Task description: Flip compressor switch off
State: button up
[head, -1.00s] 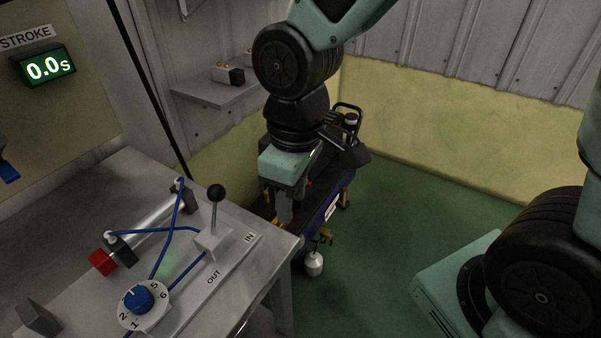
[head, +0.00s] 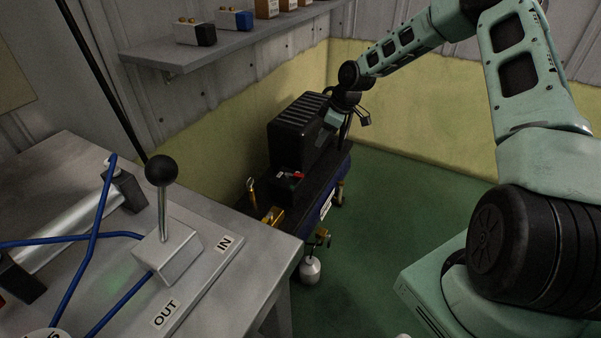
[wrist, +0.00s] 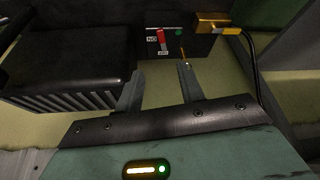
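The compressor (head: 293,130) is a dark unit with a ribbed black cover, standing on the floor beyond the bench. Its red switch (head: 297,175) sits on a small black panel below the cover. In the wrist view the red switch (wrist: 161,39) is at the top centre, beside small white labels and a green part (wrist: 178,32). I cannot tell its position for sure. My gripper (wrist: 162,82) is open and empty, its fingers pointing toward the panel, apart from the switch. In the head view my gripper is small and dim beside the black cover.
The bench (head: 215,300) with a black-knobbed lever (head: 161,170) and blue hoses stands at the left. A wall shelf (head: 225,45) holds boxes above. In the wrist view a brass fitting (wrist: 212,22) with a black cable lies right of the switch.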

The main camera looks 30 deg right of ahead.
aim_at(299, 175)
jog(key=b+x, duration=0.2)
jog(key=x, duration=1.4)
jog(key=shift+a+f+b, duration=0.1)
jog(key=shift+f+b, duration=0.2)
jog(key=shift+b, duration=0.1)
